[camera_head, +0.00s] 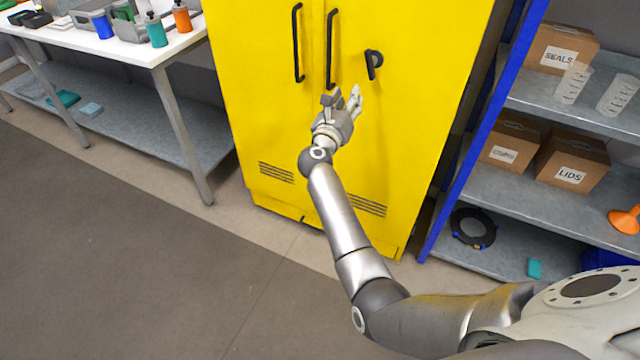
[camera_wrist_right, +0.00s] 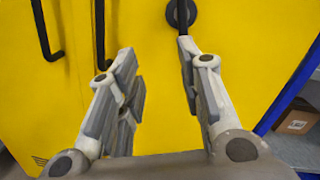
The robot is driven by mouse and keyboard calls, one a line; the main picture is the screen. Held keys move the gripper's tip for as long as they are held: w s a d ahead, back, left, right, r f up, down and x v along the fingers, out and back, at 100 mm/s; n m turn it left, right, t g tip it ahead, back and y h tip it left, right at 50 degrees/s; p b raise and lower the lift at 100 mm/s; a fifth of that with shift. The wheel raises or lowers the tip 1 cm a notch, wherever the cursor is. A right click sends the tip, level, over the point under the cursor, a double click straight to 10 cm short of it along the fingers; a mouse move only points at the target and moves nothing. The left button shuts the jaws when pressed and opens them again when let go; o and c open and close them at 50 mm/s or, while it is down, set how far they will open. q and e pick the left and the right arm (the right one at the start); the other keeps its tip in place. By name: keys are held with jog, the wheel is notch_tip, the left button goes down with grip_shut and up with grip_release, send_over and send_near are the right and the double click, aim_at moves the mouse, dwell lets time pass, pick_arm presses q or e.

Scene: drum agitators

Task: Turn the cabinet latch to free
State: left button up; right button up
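The yellow cabinet (camera_head: 400,130) stands upright in the middle of the head view, with two long black door handles side by side. The black latch (camera_head: 373,62) is on the right door, right of the handles, and its lever hangs down from a round base. In the right wrist view the latch (camera_wrist_right: 181,15) is at the top, partly hidden behind the right finger. My right gripper (camera_head: 343,100) is in front of the doors, below and left of the latch. Its fingers (camera_wrist_right: 160,85) are apart with nothing between them. My left gripper is not in view.
A white workbench (camera_head: 140,48) with bottles and bins stands left of the cabinet. A blue-framed shelf (camera_head: 500,185) with boxes, beakers and an orange funnel stands close on the right. The floor (camera_head: 130,270) in front of the cabinet is clear.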

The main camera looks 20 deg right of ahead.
jog(key=s+a+f+n+t+y, duration=0.1)
jog(key=s+a+f+n+y, duration=0.1)
jog(key=f+n, duration=0.7)
jog(key=s+a+f+n+t+y, duration=0.1)
jog(key=a+f+n+y, duration=0.4)
jog(key=f, duration=0.7)
jog(key=shift+s+a+n+t, duration=0.3)
jog(key=shift+s+a+n, duration=0.7)
jog(key=shift+n, duration=1)
jog(key=shift+w+a+y, duration=0.15)
jog(key=shift+w+y, duration=0.1)
jog(key=shift+y, duration=0.15)
